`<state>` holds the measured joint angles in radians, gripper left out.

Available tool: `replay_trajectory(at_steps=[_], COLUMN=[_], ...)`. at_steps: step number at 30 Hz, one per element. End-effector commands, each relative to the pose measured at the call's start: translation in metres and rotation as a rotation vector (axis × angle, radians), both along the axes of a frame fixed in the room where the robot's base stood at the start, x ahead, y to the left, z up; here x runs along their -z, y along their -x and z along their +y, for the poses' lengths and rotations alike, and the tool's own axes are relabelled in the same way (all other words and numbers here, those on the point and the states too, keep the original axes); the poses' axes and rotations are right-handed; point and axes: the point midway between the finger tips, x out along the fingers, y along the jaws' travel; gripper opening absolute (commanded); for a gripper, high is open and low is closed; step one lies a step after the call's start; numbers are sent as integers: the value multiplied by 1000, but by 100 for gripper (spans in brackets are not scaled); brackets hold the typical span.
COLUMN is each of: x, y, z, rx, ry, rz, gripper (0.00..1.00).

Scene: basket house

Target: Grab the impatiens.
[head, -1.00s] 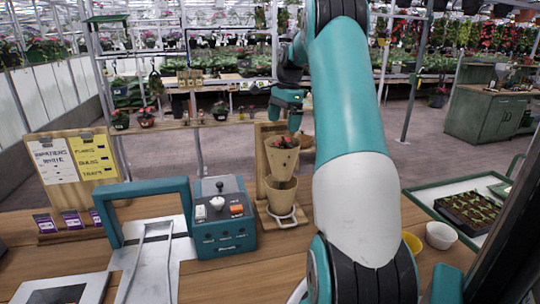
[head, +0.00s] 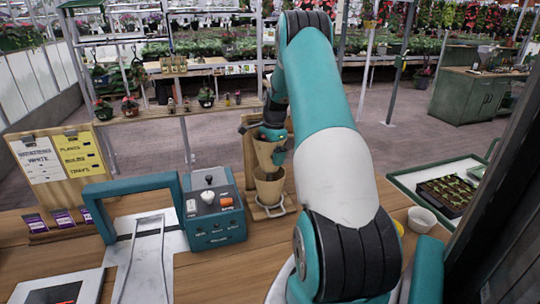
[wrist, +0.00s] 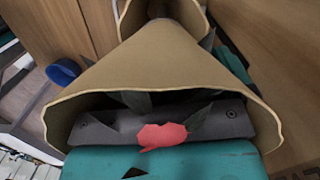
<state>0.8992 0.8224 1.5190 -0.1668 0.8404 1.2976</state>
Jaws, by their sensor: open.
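The impatiens has a red flower (wrist: 163,134) and dark leaves, seen close in the wrist view at the mouth of a tan paper sleeve (wrist: 155,65). In the head view the upper tan sleeve (head: 264,153) stands above a second tan cone-shaped pot (head: 269,187) in a holder. My gripper (head: 275,148) is open at the upper sleeve and partly covers it and its flower. In the wrist view, a grey bar and teal part of my gripper lie across the sleeve's mouth. Whether the fingers touch the sleeve or plant is not clear.
A teal control box (head: 214,212) stands close left of the holder. A teal arch (head: 135,186) over a metal plate is further left. A white bowl (head: 422,219) and a seedling tray (head: 447,193) are at the right. A wooden backboard (head: 250,150) rises behind the cones.

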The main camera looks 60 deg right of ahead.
Motion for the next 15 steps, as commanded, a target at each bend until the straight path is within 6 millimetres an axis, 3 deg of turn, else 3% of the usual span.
replay_trajectory(at_steps=[7, 14, 15], x=[28, 31, 31], y=[-3, -3, -3], z=[2, 2, 2], rx=[0, 0, 0], ry=[-1, 0, 0], rz=[0, -1, -1], gripper=[100, 100, 95])
